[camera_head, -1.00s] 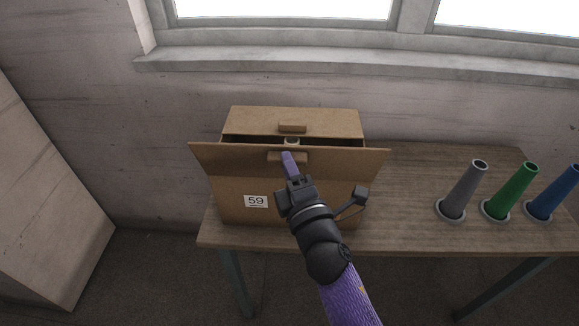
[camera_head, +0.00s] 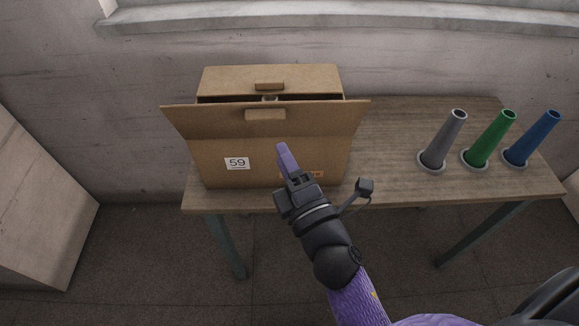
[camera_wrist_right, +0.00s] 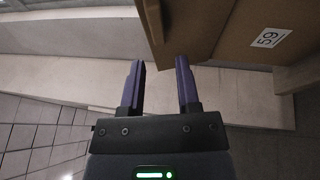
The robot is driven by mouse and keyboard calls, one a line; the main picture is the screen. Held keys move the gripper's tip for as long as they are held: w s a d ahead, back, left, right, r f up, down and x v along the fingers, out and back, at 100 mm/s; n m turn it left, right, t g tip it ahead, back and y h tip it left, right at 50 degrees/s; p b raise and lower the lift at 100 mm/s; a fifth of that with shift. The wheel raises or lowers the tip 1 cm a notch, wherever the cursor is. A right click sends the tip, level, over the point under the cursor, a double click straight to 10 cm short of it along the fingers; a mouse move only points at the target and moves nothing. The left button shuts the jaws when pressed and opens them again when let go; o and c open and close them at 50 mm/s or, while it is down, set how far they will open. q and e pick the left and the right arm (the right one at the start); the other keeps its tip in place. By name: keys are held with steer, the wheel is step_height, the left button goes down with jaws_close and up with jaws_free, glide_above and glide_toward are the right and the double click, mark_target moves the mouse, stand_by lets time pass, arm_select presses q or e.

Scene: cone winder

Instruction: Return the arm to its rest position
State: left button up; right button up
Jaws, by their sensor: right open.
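My right gripper (camera_head: 285,158) is in front of the cardboard box (camera_head: 215,170), its fingers pointing up towards the box's front. In the right wrist view the gripper (camera_wrist_right: 160,85) shows its two purple fingers apart with nothing between them. The box, labelled 59, also shows in that view (camera_wrist_right: 240,45) at the upper right. My right arm comes in from the lower right in the head view. My left gripper is not in view.
The box stands on the left part of a wooden table (camera_head: 390,165), its front flap folded outward. Grey (camera_head: 444,140), green (camera_head: 490,140) and blue (camera_head: 532,140) cones stand on the right. A pale block (camera_head: 40,225) is at the left. The floor in front is clear.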

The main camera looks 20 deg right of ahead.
steer(key=shift+v, duration=1.2)
steer(key=s+f+m+g, duration=0.3)
steer(key=f+g, duration=0.1)
steer(key=f, duration=0.6)
steer(key=s+f+m+g, duration=0.3)
steer(key=f+m, duration=0.1)
steer(key=f, duration=0.6)
steer(key=s+f+m+g, duration=0.3)
steer(key=s+f+g, duration=0.1)
steer(key=f, duration=0.6)
steer(key=s+d+f+m+g+h, duration=0.1)
steer(key=s+d+f+m+g, duration=0.1)
steer(key=s+f, duration=0.2)
steer(key=s+d+f+m+g, duration=0.3)
steer(key=s+f, duration=0.1)
steer(key=s, duration=0.6)
steer(key=s+d+f+m+g+h, duration=0.1)
steer(key=s+d+f+m+g, duration=0.1)
steer(key=s, duration=0.5)
steer(key=shift+s+d+f+m+g+h, duration=0.3)
steer(key=shift+f+g, duration=0.3)
steer(key=shift+f, duration=0.35)
steer(key=shift+w, duration=0.1)
